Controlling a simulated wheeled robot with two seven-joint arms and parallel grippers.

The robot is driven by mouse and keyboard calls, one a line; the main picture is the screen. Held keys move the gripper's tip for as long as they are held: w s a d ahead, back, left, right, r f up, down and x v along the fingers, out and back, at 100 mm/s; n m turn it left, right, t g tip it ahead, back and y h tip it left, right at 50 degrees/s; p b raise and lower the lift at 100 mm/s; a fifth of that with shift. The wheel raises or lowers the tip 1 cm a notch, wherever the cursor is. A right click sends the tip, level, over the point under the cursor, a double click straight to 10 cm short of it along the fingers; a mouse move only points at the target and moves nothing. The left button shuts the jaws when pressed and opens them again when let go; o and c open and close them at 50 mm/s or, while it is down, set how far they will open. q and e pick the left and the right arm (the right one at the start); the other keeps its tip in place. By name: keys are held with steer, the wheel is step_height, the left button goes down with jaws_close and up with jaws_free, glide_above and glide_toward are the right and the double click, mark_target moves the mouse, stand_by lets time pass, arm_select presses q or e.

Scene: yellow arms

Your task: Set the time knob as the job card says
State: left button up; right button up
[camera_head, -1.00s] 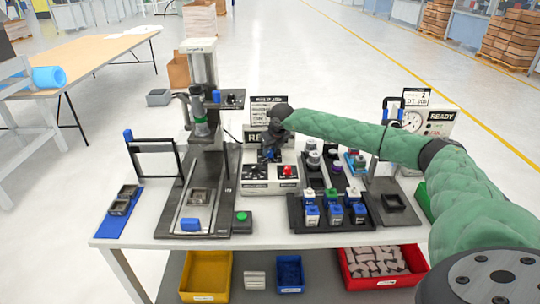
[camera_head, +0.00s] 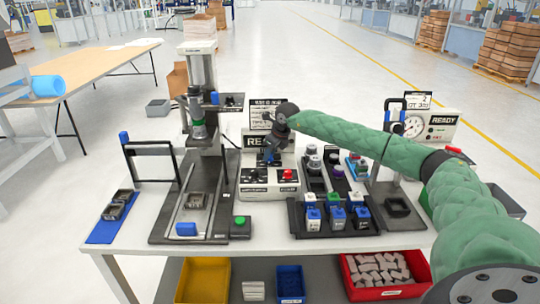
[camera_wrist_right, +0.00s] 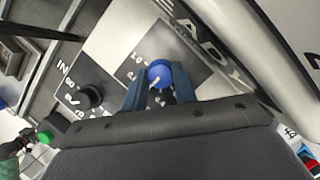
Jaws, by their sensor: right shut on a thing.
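A blue knob (camera_wrist_right: 159,73) with a white pointer line sits on a dark dial plate with pale numbers on the control box (camera_head: 270,178). My right gripper (camera_wrist_right: 159,92) has its two blue fingers on either side of this knob and is shut on it. The pointer faces towards the gripper, slightly left in the wrist view; the numbers near it are partly hidden. In the head view my right gripper (camera_head: 268,155) reaches down over the box and hides part of its READY display. The job card (camera_head: 267,111) stands behind the box; its text is too small to read. My left gripper is not in view.
A second, black knob (camera_wrist_right: 89,96) is beside the blue one. The box has a red button (camera_head: 288,174). A press (camera_head: 199,80) with a green button (camera_head: 240,221) stands left; a tray of blue and white pieces (camera_head: 335,215) lies right.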

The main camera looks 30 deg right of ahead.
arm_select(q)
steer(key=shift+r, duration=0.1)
arm_select(e)
steer(key=shift+r, duration=0.1)
steer(key=o, duration=1)
steer(key=shift+c, duration=0.2)
steer(key=shift+d+r, duration=0.1)
steer(key=shift+r, duration=0.05)
arm_select(q)
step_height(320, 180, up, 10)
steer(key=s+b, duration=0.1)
steer(key=b, duration=0.1)
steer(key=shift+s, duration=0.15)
arm_select(e)
steer(key=v, duration=0.7)
steer(key=shift+s+r, duration=0.15)
